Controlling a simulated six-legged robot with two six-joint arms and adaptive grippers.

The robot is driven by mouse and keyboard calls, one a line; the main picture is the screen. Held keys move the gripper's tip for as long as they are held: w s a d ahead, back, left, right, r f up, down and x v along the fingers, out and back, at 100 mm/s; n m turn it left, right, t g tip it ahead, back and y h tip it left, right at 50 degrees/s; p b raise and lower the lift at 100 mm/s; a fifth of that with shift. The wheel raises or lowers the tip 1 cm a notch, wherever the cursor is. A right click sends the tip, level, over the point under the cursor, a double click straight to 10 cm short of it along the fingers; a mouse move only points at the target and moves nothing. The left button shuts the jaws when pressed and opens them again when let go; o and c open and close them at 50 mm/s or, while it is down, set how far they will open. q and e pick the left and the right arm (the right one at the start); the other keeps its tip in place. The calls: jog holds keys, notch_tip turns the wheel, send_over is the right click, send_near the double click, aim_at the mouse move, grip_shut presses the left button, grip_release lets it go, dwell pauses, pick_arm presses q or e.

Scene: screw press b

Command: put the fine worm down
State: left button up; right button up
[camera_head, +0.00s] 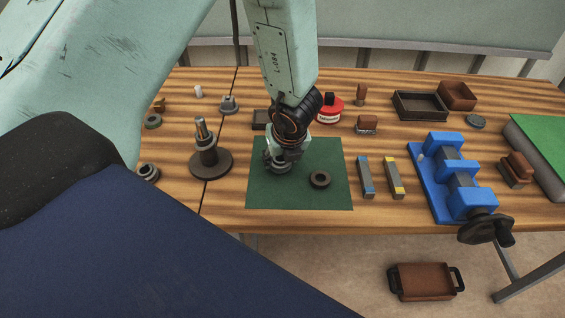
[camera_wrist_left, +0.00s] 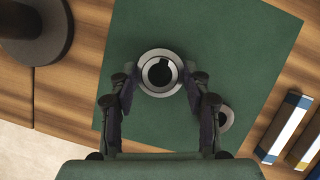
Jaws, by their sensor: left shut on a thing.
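My left gripper (camera_head: 281,158) is over the left part of the green mat (camera_head: 300,200) and points down. It is shut on a grey, round, ring-like piece with a dark hole, which I take to be the fine worm (camera_head: 277,166). In the left wrist view the fine worm (camera_wrist_left: 160,72) sits between the fingertips (camera_wrist_left: 160,88), over the mat (camera_wrist_left: 235,45). I cannot tell whether its underside touches the mat. My right gripper is not in view.
A dark ring (camera_head: 320,180) lies on the mat, right of the gripper. A round stand with an upright spindle (camera_head: 209,160) is left of the mat. Two marked bars (camera_head: 380,177) and a blue vise (camera_head: 455,180) are to the right. The mat's front is clear.

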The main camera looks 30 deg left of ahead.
pick_arm(q)
jog(key=shift+w+d+f, duration=0.1)
jog(key=shift+w+f, duration=0.2)
jog(key=shift+s+f, duration=0.2)
jog(key=o, duration=1.1)
jog(key=shift+r, duration=0.1)
jog(key=o, duration=0.3)
jog(key=shift+w, duration=0.1)
jog(key=shift+o, duration=0.2)
jog(key=shift+r, duration=0.15)
jog(key=p+v, duration=0.6)
jog(key=v, duration=0.6)
